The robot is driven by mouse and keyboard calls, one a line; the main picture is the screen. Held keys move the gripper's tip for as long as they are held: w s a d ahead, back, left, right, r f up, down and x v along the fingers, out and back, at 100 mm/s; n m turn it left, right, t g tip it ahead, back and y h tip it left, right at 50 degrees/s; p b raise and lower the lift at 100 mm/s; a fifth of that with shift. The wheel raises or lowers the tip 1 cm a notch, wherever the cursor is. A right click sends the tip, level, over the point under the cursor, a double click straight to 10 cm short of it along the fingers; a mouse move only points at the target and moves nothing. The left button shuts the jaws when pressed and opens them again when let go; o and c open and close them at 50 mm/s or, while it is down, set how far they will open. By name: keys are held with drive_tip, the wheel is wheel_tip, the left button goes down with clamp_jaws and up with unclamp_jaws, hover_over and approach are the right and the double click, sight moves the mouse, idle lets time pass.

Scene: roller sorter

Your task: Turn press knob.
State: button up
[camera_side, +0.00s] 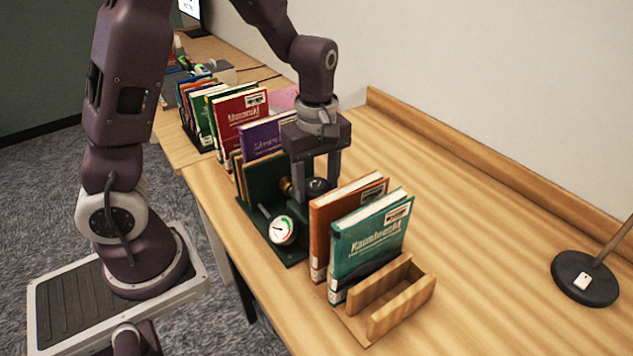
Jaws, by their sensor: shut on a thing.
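The press knob (319,185) is a dark round knob on the book press, beside a brass-coloured fitting. My gripper (318,180) points down over the press with its two fingers around the knob, shut on it. The press (262,192) is dark green, with a flat base on the table. A round white gauge (282,230) with a needle stands at its front. The fingers and the orange book hide part of the knob and the press.
An orange book (325,215) and a teal book (370,240) stand close to the right of the press, by a wooden rack (425,288). Purple (262,138) and red books (240,112) stand behind. A lamp base (585,279) stands at right. The table's middle right is clear.

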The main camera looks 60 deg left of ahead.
drive_tip(key=n, duration=0.4)
drive_tip(key=shift+n, duration=0.4)
drive_tip(key=n, duration=1.2)
drive_tip(key=shift+n, duration=0.3)
drive_tip(key=n, duration=0.4)
drive_tip(key=shift+n, duration=0.3)
drive_tip(key=n, duration=0.9)
drive_tip(key=shift+n, duration=2.1)
